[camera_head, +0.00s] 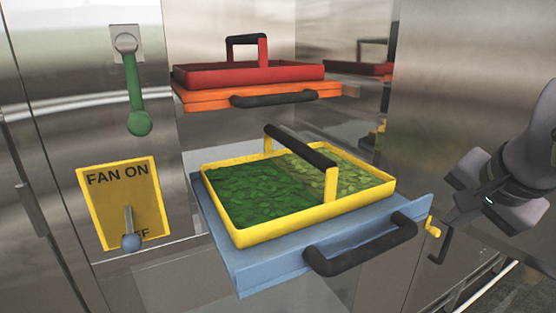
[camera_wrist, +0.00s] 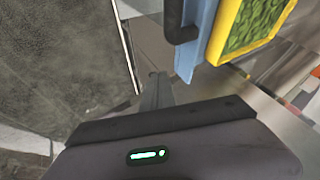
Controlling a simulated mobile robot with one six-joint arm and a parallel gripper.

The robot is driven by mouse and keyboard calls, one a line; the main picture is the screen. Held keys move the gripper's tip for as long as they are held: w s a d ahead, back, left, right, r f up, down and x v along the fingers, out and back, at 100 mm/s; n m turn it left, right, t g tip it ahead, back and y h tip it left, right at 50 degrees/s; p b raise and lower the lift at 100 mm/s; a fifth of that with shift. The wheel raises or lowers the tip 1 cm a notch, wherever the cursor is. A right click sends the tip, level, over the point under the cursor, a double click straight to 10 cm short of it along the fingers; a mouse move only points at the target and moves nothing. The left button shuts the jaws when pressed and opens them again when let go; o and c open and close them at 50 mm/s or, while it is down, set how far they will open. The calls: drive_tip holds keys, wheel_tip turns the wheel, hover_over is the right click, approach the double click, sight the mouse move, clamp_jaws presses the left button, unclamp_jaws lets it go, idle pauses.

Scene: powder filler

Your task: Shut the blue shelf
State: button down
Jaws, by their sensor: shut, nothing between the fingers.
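The blue shelf (camera_head: 270,263) juts out of the metal cabinet, with a black handle (camera_head: 362,245) on its front edge. A yellow tray (camera_head: 318,214) of green leaf-like pieces rests on it. My gripper (camera_head: 452,216) is shut and empty, to the right of the shelf in the head view and apart from its handle. In the wrist view my closed fingers (camera_wrist: 155,92) point toward the area beside the blue shelf (camera_wrist: 190,56). The shelf's black handle (camera_wrist: 182,22) shows above them, with part of the yellow tray (camera_wrist: 225,38).
An orange shelf (camera_head: 205,98) with a red tray (camera_head: 250,75) sits above. A green lever (camera_head: 134,90) and a yellow fan switch plate (camera_head: 95,203) are on the left. Open space lies before the blue shelf.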

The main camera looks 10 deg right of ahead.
drive_tip(key=w+f+b, duration=0.3)
drive_tip(key=w+f, duration=0.4)
drive_tip(key=shift+w+a+f+b, duration=0.2)
drive_tip(key=shift+w+f+b, duration=0.15)
drive_tip(key=shift+b, duration=0.05)
drive_tip(key=shift+a, duration=0.1)
